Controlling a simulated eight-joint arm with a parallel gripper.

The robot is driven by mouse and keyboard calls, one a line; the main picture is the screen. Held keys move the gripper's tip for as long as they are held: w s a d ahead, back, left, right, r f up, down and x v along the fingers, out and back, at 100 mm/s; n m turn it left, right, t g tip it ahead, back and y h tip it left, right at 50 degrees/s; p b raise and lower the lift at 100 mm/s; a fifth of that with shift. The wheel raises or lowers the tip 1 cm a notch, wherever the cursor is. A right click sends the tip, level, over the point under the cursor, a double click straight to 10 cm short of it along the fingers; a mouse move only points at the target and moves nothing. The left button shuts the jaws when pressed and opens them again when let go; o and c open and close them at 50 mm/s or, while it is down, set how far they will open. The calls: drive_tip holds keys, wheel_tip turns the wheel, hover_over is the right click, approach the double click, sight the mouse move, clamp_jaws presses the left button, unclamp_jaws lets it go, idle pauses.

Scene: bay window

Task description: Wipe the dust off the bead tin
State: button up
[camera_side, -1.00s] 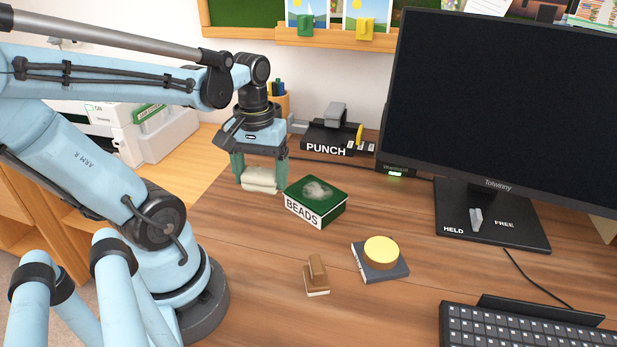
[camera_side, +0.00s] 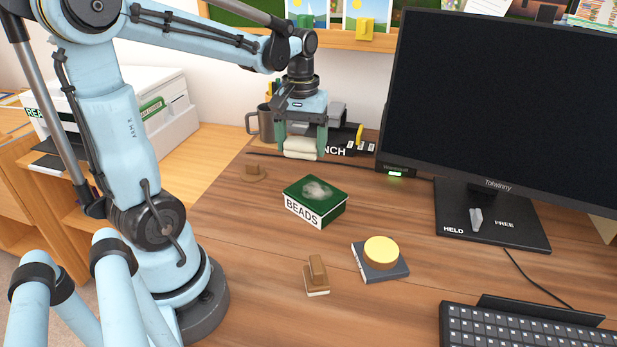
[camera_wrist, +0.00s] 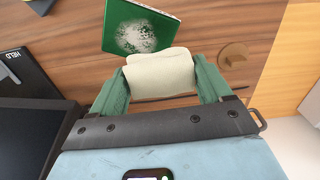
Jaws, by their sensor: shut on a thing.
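The bead tin (camera_side: 314,203) is a green-topped box with a white front lettered BEADS, standing on the wooden desk. A pale grey patch of dust (camera_side: 318,190) lies on its lid. The dust also shows as a speckled patch in the wrist view (camera_wrist: 136,37). My gripper (camera_side: 302,147) is shut on a folded cream cloth (camera_side: 301,154). It holds the cloth above the desk, behind the tin and apart from it in the side view. In the wrist view the cloth (camera_wrist: 160,73) spans between the green fingers, and its edge overlaps the picture of the tin (camera_wrist: 113,24).
A wooden stamp (camera_side: 317,276) and a yellow round-topped pad (camera_side: 381,255) stand in front of the tin. A brown round holder (camera_side: 254,173) lies to its left. Behind are a mug (camera_side: 262,124) and the punch (camera_side: 338,137). The monitor (camera_side: 500,110) and keyboard (camera_side: 530,328) fill the right.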

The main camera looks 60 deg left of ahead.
sight(329, 199)
drive_tip(key=shift+w+f, duration=0.15)
drive_tip(key=shift+f, duration=3.3)
drive_tip(key=shift+w+d+f, duration=0.2)
drive_tip(key=shift+d+f, duration=0.25)
drive_tip(key=shift+f, duration=0.25)
drive_tip(key=shift+c, duration=0.4)
drive_tip(key=shift+w+d+r, duration=0.1)
drive_tip(key=shift+w+d, duration=0.1)
drive_tip(key=shift+d, duration=0.55)
drive_tip(key=shift+w+d+f, duration=0.1)
drive_tip(key=shift+w+d, duration=0.15)
drive_tip(key=shift+d, duration=0.45)
drive_tip(key=shift+w+d+r, duration=0.1)
drive_tip(key=shift+w+d, duration=0.1)
drive_tip(key=shift+d, duration=0.55)
drive_tip(key=shift+w+d, duration=0.3)
drive_tip(key=shift+d, duration=0.6)
drive_tip(key=shift+s+a, duration=0.4)
drive_tip(key=shift+a, duration=0.85)
drive_tip(key=shift+s+a, duration=0.4)
drive_tip(key=shift+a, duration=0.8)
drive_tip(key=shift+s+a, duration=0.4)
drive_tip(key=shift+a, duration=0.85)
drive_tip(key=shift+d+r, duration=0.1)
drive_tip(key=shift+r, duration=3.95)
drive_tip(key=shift+f, duration=0.2)
